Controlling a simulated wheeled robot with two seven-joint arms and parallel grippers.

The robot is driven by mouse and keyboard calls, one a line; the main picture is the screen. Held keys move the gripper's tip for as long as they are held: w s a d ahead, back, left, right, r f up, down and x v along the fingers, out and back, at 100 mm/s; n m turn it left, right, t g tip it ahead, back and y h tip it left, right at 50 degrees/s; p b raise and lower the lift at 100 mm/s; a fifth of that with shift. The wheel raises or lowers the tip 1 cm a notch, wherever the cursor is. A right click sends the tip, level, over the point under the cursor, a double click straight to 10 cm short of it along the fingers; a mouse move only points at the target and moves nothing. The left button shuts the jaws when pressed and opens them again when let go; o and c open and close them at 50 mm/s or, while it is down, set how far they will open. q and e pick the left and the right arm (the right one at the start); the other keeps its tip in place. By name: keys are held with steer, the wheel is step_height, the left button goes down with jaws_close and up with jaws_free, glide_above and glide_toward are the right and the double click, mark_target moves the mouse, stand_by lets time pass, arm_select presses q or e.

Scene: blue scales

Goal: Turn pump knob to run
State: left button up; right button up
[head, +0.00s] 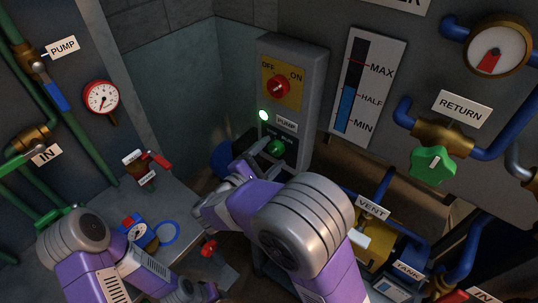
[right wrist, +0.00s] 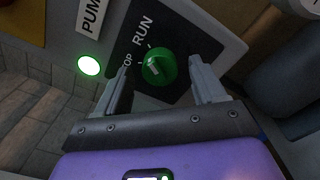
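The green pump knob (head: 276,148) is on the lower part of the grey control box, under the PUMP label. In the right wrist view the knob (right wrist: 159,66) sits on a black plate marked RUN, with a partly covered STOP label on its left. Its white mark is visible, but I cannot tell its exact setting. My right gripper (right wrist: 161,68) is open, with one finger on each side of the knob and gaps showing between. The right gripper (head: 238,174) is left of and below the knob in the head view. My left gripper (head: 196,292) is low and partly cut off.
The grey box (head: 312,90) also carries a red OFF/ON switch (head: 279,87) and a lit pump lamp (head: 264,115). A green RETURN valve (head: 432,165), pipes and a gauge (head: 497,50) are at right. A bench (head: 185,205) with small parts stands at left.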

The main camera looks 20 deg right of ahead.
steer(key=p+v, duration=0.1)
steer(key=v, duration=0.6)
steer(key=shift+s+a, duration=0.2)
stand_by(0.5)
